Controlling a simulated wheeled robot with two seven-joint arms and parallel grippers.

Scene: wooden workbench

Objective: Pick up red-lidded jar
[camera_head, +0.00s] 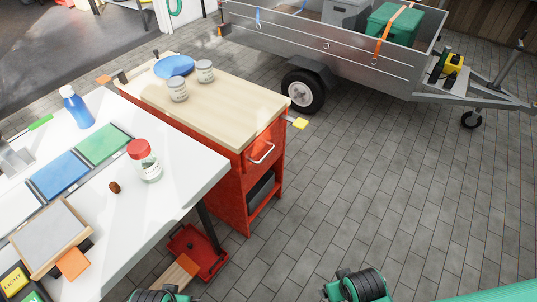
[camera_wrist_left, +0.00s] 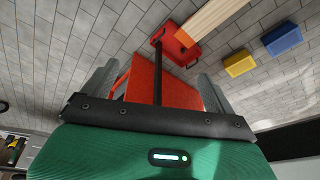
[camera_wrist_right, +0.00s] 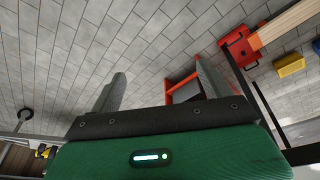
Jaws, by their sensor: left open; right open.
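The jar (camera_head: 145,164) with the red lid (camera_head: 141,147) stands upright on the white table, left of centre in the head view. Its body is clear with a pale label. Neither wrist view shows the jar. In the left wrist view, my left gripper (camera_wrist_left: 156,72) has its fingers apart with nothing held between them. In the right wrist view, my right gripper (camera_wrist_right: 160,70) is also open and empty. Dark and green parts of my arms show along the bottom edge of the head view, well below the jar.
The white table (camera_head: 185,172) also holds a small brown object (camera_head: 115,187), a blue bottle (camera_head: 78,110) and coloured panels (camera_head: 103,145). A red cabinet (camera_head: 232,195) with a wooden top stands beyond, carrying two tins (camera_head: 178,89) and a blue dish (camera_head: 174,66). Paved floor lies open right.

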